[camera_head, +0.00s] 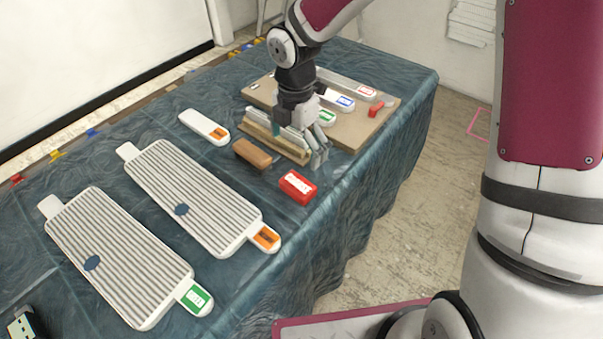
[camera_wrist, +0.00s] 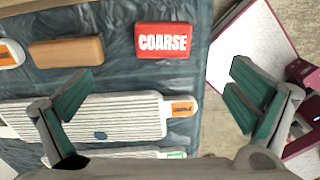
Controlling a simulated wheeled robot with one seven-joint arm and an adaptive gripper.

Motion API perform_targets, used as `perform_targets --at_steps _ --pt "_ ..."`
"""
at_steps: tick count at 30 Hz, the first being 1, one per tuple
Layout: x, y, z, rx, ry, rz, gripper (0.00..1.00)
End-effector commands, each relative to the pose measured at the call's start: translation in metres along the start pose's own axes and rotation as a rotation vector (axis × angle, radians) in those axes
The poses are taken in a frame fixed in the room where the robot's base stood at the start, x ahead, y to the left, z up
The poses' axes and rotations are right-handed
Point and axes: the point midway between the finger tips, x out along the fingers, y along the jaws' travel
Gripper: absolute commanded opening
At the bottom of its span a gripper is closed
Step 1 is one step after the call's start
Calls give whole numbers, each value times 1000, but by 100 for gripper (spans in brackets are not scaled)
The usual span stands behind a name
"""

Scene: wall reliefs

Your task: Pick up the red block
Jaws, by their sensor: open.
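The red block (camera_head: 298,187) lies on the blue cloth-covered table near its right edge, with a white label. In the wrist view the red block (camera_wrist: 164,40) shows the word COARSE and sits ahead of and between the fingers, apart from them. My gripper (camera_head: 296,150) is open and empty, above the table beyond the red block in the head view. Its green-padded fingertips are spread wide in the wrist view (camera_wrist: 160,98).
A brown block (camera_head: 252,154) lies left of the red block. Two ribbed white boards (camera_head: 192,195) lie nearer. A wooden board (camera_head: 350,128) with labelled tools and a small red piece (camera_head: 376,110) is behind. The table's right edge is close to the red block.

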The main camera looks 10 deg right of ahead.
Motion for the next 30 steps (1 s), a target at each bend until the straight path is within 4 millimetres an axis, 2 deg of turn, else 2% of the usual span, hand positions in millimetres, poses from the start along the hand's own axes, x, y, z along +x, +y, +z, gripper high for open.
perform_targets --at_steps 12,22,30 --pt "69 0 -2 -7 4 -2 100" --pt "94 -2 -2 -6 3 -1 100" --pt "131 -5 -4 -6 2 -1 100"
